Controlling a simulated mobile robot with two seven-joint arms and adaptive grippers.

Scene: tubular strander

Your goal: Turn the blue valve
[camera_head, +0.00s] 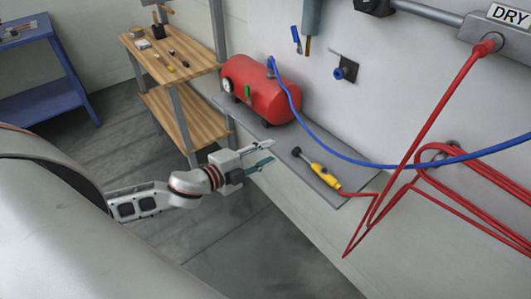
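A blue round knob (339,73) with a small lever sits on a dark square plate on the grey wall, right of the red tank. A blue lever-like handle (296,36) hangs higher on the wall, beside a grey vertical pipe. I cannot tell for certain which of these is the blue valve. My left gripper (272,151) is at the front edge of the grey shelf, below and left of both blue parts and apart from them. My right gripper is not in view.
A red tank (266,90) with a green handle (247,94) stands on the grey shelf (280,145). A blue hose (345,153) arches from it to the right. A yellow tool (325,177) lies on the shelf. Red hoses (425,103) hang at right. A wooden shelf unit (190,60) stands left.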

